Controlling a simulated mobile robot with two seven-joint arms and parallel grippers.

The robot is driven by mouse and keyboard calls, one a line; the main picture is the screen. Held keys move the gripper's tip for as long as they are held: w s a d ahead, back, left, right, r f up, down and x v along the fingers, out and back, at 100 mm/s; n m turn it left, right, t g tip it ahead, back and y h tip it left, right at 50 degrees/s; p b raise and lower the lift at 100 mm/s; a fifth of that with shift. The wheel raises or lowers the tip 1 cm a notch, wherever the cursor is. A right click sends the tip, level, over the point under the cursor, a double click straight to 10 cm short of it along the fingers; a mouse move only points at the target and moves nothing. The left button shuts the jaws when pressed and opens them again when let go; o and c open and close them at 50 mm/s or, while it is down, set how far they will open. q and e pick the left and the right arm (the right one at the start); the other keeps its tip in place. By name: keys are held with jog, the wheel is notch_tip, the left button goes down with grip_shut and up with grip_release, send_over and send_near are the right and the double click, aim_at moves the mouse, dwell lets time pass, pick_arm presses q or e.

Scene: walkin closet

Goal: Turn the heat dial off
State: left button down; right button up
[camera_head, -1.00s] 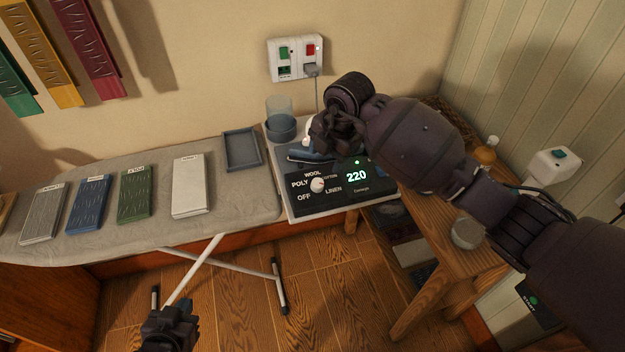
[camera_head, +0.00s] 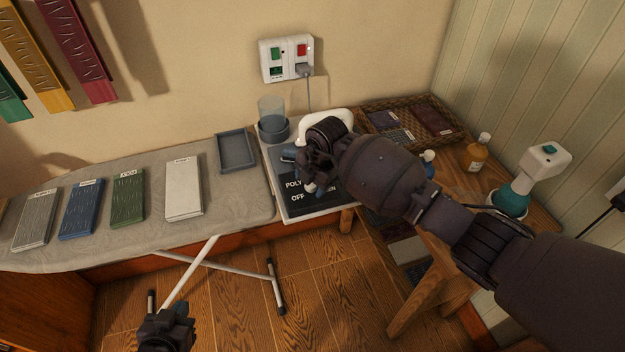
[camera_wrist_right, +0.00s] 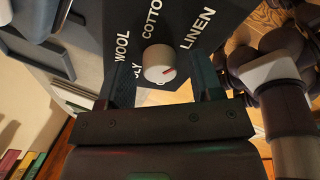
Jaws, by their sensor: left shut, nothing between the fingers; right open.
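The black heat control panel (camera_head: 308,207) is at the front of the iron station, at the right end of the ironing board. In the right wrist view, the round white dial (camera_wrist_right: 158,63) shows between the two open fingers of my right gripper (camera_wrist_right: 163,82), with nothing held. Its red mark is on the right of its face. WOOL, COTTON and LINEN labels show around it; POLY is partly covered. My left gripper (camera_head: 166,330) is shut and empty, low at the left.
The grey ironing board (camera_head: 150,215) carries several labelled slabs and a blue tray (camera_head: 236,152). A wall socket (camera_head: 287,58) with a plug is behind. A wooden side table (camera_head: 460,250) with a basket and bottles is at right.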

jog(key=c, duration=0.9)
